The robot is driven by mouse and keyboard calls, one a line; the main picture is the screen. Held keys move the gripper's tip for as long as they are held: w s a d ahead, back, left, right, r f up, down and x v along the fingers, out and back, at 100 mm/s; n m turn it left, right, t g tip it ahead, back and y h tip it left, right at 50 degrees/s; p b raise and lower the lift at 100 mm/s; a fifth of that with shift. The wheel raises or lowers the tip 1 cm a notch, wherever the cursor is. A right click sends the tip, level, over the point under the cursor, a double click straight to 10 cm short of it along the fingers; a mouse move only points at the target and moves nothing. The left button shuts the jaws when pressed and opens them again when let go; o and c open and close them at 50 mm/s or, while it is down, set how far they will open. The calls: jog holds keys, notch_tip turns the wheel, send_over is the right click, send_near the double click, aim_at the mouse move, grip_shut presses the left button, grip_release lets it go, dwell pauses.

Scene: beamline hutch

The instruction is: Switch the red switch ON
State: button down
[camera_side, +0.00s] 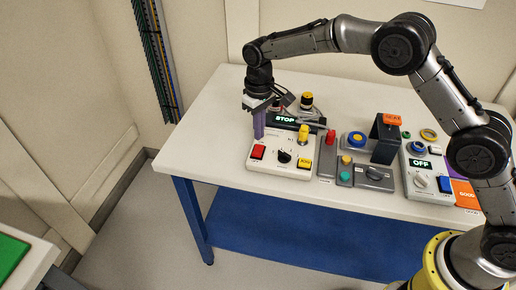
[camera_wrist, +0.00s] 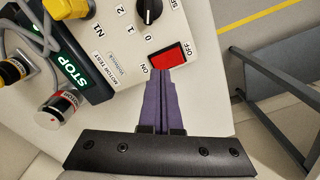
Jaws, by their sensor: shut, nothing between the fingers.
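The red switch (camera_side: 258,152) is a rocker on a white control box (camera_side: 278,168), near its left end. In the wrist view the red switch (camera_wrist: 169,56) sits at the panel's edge, with an "ON" label beside one of its ends. My gripper (camera_side: 259,136) has purple fingers pointing down, shut together and empty. In the wrist view the tips of my gripper (camera_wrist: 160,74) are close to the edge of the red switch on the side by the "ON" label. I cannot tell whether they touch it. Which way the rocker is tipped is not clear.
The same box carries a black rotary knob (camera_side: 284,156) and a yellow button (camera_side: 304,163). A lit "STOP" display (camera_side: 285,119) stands behind it. Several other control boxes, including one with an "OFF" display (camera_side: 420,162), stand to the right. The table's left side (camera_side: 205,130) is clear.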

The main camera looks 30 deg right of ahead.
aim_at(260, 147)
jog(key=shift+r, duration=1.95)
